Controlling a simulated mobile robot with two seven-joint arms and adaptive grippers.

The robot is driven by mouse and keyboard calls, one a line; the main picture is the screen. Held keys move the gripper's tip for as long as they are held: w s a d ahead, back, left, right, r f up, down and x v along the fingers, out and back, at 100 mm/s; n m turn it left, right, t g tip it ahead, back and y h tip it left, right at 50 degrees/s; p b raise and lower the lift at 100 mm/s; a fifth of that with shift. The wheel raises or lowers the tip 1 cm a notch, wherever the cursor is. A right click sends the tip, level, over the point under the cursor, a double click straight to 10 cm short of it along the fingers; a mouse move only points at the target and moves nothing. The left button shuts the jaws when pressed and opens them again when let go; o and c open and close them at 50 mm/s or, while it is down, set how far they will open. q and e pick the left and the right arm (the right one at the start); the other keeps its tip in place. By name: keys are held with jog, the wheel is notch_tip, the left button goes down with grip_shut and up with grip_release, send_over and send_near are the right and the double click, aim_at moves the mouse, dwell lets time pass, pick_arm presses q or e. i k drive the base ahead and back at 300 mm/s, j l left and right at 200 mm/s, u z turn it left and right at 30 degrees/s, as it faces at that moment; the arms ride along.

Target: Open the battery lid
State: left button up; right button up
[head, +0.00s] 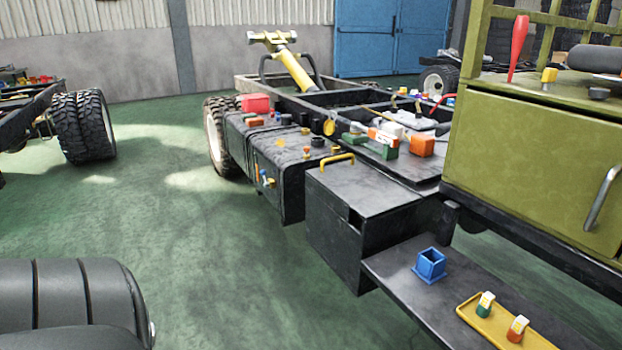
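The battery box (335,232) is a dark box mounted on the side of the chassis frame, in the middle of the head view. Its flat black lid (370,188) lies level on top and looks closed. A yellow handle (337,159) stands at the lid's far left edge. A small dark notch shows in the box's side under the lid's near edge. Neither of my grippers is in view, so nothing is seen touching the lid or the handle.
A dark tank (280,165) sits beyond the box. A black step (395,290) on the near right bears a blue square holder (430,265) and a yellow tray (478,322). An olive cabinet (540,165) stands on the right. Green floor (225,250) left of the box is clear.

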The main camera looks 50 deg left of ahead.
aim_at(345, 185)
jog(key=u, duration=1.25)
